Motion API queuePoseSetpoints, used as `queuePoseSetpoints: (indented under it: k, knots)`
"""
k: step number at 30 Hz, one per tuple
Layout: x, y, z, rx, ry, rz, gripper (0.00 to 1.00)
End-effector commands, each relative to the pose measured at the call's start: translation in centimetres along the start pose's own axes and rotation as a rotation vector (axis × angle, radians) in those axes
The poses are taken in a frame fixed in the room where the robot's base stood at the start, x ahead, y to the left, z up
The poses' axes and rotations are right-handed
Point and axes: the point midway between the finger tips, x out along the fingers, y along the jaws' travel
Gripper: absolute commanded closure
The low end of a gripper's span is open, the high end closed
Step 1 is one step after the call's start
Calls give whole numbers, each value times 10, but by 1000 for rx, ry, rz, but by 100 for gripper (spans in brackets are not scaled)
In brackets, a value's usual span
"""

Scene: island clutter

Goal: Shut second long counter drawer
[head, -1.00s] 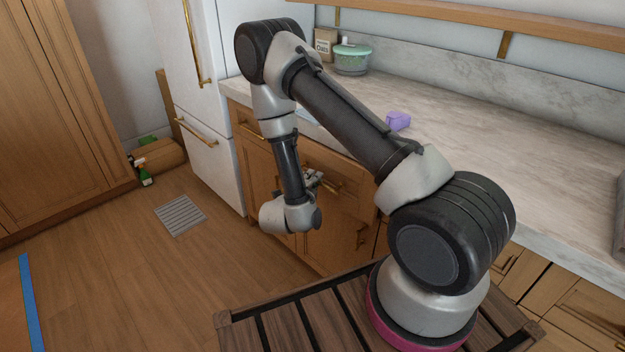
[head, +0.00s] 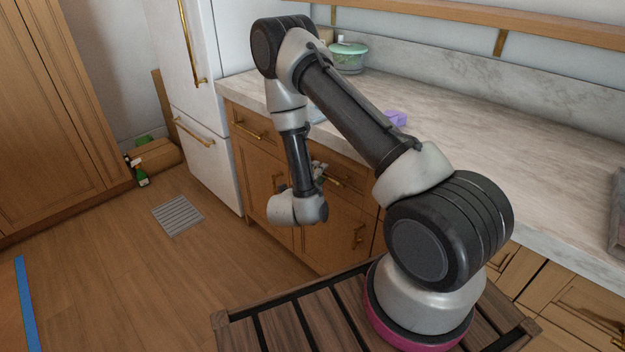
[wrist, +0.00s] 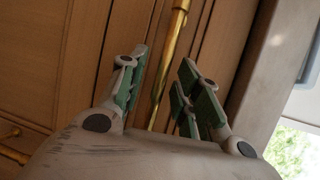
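The second long counter drawer (head: 350,172) is the wooden front under the counter, right of centre in the head view and partly behind my arm. Its brass handle (head: 331,180) shows just right of my gripper (head: 319,171). I cannot tell how far the drawer stands out. In the wrist view my gripper (wrist: 164,92) is open, with green-padded fingers spread apart. A brass bar handle (wrist: 172,55) lines up with the gap between them. I cannot tell whether the fingers touch it. Nothing is held.
Another drawer (head: 250,122) with a brass handle is to the left. Cabinet doors (head: 340,228) are below. The counter (head: 480,140) bears a purple block (head: 396,118) and a green-lidded bowl (head: 348,57). A white fridge (head: 205,165) stands left; the floor (head: 130,270) before it is mostly clear.

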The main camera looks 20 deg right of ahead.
Motion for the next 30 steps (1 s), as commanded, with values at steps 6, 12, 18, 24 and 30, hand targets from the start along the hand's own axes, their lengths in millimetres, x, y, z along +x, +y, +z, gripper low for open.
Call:
queuePoseSetpoints:
  k: [6,12,18,24,30]
  knots:
    - [-46,1,2,-4,-8,2,67]
    - [-88,0,2,-2,-7,1,67]
    - [-108,0,0,-1,-3,1,67]
    - [-112,0,0,-1,0,0,67]
    - [-111,0,0,0,-1,0,67]
